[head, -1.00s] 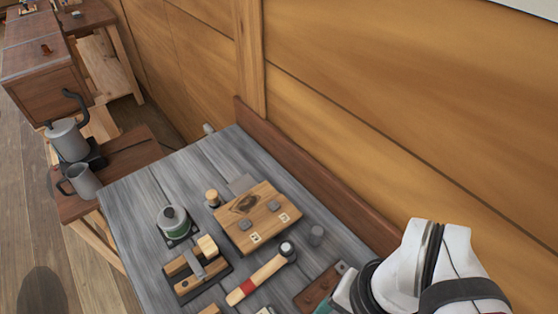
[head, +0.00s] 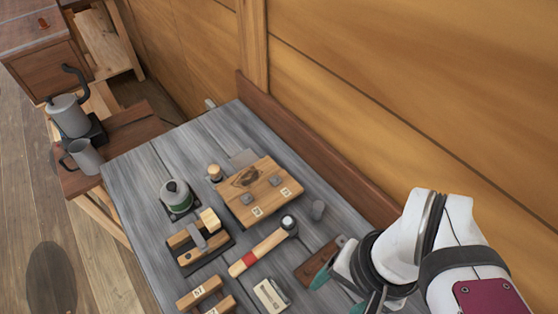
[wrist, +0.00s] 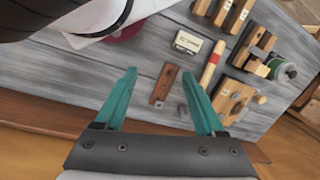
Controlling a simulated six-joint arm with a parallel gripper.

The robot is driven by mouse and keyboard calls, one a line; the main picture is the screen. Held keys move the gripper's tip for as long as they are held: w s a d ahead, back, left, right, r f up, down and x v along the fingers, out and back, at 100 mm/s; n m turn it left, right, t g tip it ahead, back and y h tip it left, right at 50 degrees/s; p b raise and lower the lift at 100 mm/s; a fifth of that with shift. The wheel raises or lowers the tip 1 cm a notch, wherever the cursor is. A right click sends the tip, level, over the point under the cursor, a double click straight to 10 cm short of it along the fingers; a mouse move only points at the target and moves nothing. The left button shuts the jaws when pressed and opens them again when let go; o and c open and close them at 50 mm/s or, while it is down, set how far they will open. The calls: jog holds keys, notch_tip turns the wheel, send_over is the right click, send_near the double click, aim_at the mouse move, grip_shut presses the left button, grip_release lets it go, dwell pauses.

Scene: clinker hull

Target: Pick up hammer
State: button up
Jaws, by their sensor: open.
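The hammer (head: 262,250) lies on the grey plank bench, with a pale wooden handle, a red band and a dark metal head with a light face. Its head points toward the wall side. In the wrist view the hammer (wrist: 210,66) lies to the right of the fingers, its head end partly hidden by the right finger. My gripper (head: 343,290) is to the right of the hammer in the head view, apart from it. In the wrist view my gripper (wrist: 160,74) has its teal fingers spread wide, with nothing held between them.
A brown wooden piece (head: 318,265) lies between hammer and gripper. A wooden board (head: 256,190) with grey pieces lies behind the hammer. A wooden wall (head: 400,110) borders the bench.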

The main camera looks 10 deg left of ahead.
jog(key=n+t+h, duration=1)
jog(key=n+h, duration=0.2)
jog(key=n, duration=2)
send_near(284, 229)
jog(key=shift+n+y, duration=0.3)
jog(key=shift+y, duration=0.1)
jog(key=x, duration=1.1)
jog(key=shift+d+r, duration=0.25)
jog(key=shift+r, duration=0.05)
jog(key=shift+s, duration=0.1)
grip_shut()
